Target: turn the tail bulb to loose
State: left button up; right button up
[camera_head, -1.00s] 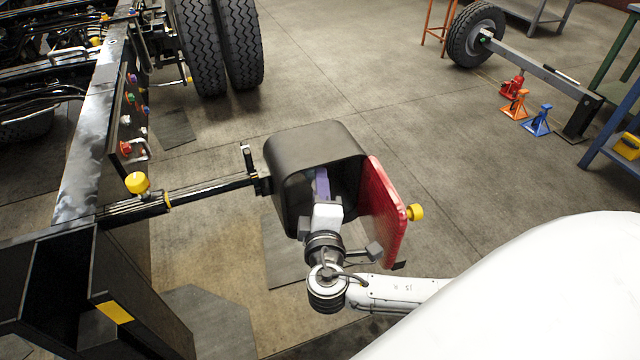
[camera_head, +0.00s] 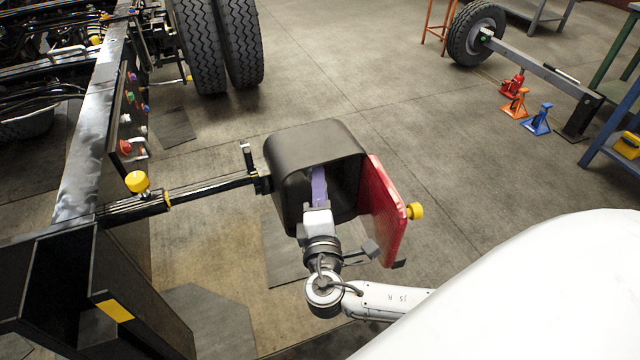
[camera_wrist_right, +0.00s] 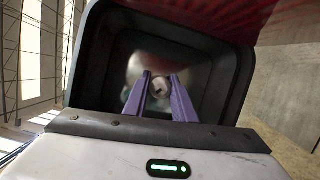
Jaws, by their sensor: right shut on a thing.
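The black tail lamp housing (camera_head: 312,143) is held out on a bar from the truck chassis, with its red lens cover (camera_head: 383,211) swung open to the right. My right gripper (camera_head: 319,185) reaches into the open housing. In the right wrist view its two purple fingers (camera_wrist_right: 161,95) point into the dark housing (camera_wrist_right: 215,75) and are close together on the small, blurred tail bulb (camera_wrist_right: 158,82) at the back. The bulb is hidden inside the housing in the head view. My left gripper is not in view.
The bar (camera_head: 215,187) joins the housing to the chassis rail (camera_head: 88,150), where a yellow knob (camera_head: 137,182) stands. Another yellow knob (camera_head: 416,211) is on the lens cover. The truck's tyres (camera_head: 222,45) are behind. Open floor (camera_head: 490,170) lies to the right.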

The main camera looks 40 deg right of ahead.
jog(key=o, duration=1.1)
jog(key=shift+c, duration=0.2)
jog(key=shift+s+a, duration=0.1)
jog(key=b+v, duration=0.1)
jog(key=v, duration=0.9)
